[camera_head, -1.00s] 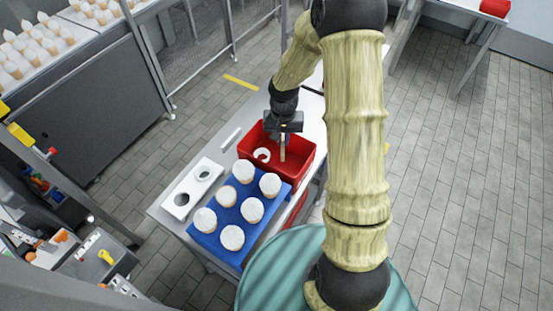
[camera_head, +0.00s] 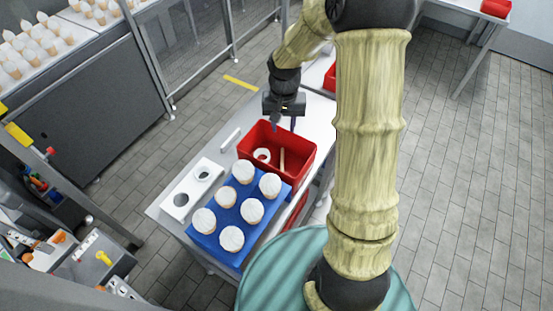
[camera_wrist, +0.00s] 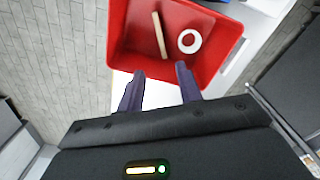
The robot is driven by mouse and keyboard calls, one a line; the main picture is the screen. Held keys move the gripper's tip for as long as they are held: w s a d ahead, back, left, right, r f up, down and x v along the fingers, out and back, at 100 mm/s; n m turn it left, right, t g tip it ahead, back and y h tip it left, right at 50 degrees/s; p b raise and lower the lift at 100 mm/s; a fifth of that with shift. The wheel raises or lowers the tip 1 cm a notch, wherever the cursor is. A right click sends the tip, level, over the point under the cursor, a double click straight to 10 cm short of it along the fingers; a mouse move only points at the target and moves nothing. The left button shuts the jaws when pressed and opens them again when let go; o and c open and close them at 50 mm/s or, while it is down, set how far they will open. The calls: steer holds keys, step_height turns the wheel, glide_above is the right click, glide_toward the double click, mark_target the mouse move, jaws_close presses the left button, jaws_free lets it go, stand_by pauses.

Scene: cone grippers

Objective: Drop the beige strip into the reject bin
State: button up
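The beige strip (camera_head: 282,160) lies inside the red reject bin (camera_head: 307,166), beside a white ring (camera_head: 262,155). In the wrist view the strip (camera_wrist: 160,35) leans or lies in the red bin (camera_wrist: 205,72), close to the ring (camera_wrist: 189,41) and apart from it. My gripper (camera_head: 284,126) is above the far edge of the bin in the head view. Its two dark fingers (camera_wrist: 159,92) are spread apart in the wrist view, with nothing between them.
A blue tray (camera_head: 224,251) with several white-topped cones stands in front of the bin. A white plate with round holes (camera_head: 192,187) lies left of it, and a small white bar (camera_head: 230,139) lies farther back. A fence (camera_head: 210,45) stands behind the table.

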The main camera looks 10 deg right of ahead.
step_height(320, 180, up, 11)
steer(key=b, duration=0.1)
stand_by(0.9)
steer(key=s+f+n+t, duration=0.1)
steer(key=s+f, duration=0.2)
steer(key=s, duration=0.4)
steer(key=s+f+n+t, duration=0.1)
steer(key=s+f+n, duration=0.1)
steer(key=s, duration=0.6)
steer(key=shift+s+f+t, duration=0.15)
steer(key=shift+f+t, duration=0.15)
steer(key=shift+f, duration=0.2)
